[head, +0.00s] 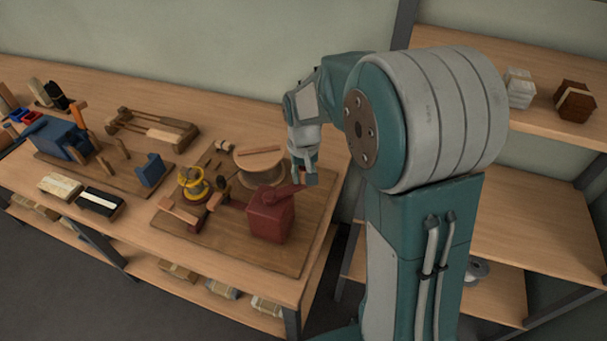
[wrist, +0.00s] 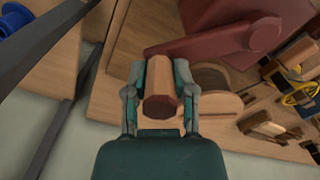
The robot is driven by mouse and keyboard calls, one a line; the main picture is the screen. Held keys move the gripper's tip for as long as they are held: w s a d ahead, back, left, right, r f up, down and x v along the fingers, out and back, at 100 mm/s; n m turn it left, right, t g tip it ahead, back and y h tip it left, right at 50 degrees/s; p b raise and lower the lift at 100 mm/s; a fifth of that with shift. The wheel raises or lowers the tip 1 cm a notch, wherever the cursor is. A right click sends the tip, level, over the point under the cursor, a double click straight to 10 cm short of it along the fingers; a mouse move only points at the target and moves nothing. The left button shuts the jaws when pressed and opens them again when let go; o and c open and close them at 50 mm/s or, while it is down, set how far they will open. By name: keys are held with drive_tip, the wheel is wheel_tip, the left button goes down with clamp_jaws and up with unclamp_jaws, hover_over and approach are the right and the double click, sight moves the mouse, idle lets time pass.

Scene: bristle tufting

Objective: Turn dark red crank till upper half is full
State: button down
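The dark red crank arm (head: 285,192) sits on top of a dark red box (head: 270,216) on a wooden board. In the wrist view, the crank arm (wrist: 205,42) runs from its pivot at the right to a wooden handle (wrist: 160,88) with a dark red end. My gripper (head: 304,177) is at the crank's outer end; in the wrist view its fingers (wrist: 159,88) close on both sides of the handle. A round wooden piece (head: 258,158) with a strip across it stands behind the box. Its fill is too small to tell.
A yellow spool-like part (head: 193,184) and small wooden blocks lie left of the box. A blue device (head: 60,139) stands on another board farther left. Shelves (head: 520,215) stand at the right, with a brown block (head: 575,101) on top.

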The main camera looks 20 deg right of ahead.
drive_tip(key=shift+w, duration=0.1)
drive_tip(key=w+a+n, duration=0.7)
drive_tip(key=a+n, duration=0.1)
drive_tip(key=n, duration=0.6)
drive_tip(key=s+a+n, duration=0.4)
drive_tip(key=a+n, duration=0.4)
drive_tip(key=n, duration=0.4)
drive_tip(key=shift+s+a, duration=0.2)
drive_tip(key=shift+a, duration=0.05)
drive_tip(key=shift+s+a+f, duration=0.1)
drive_tip(key=shift+s, duration=0.05)
idle(0.5)
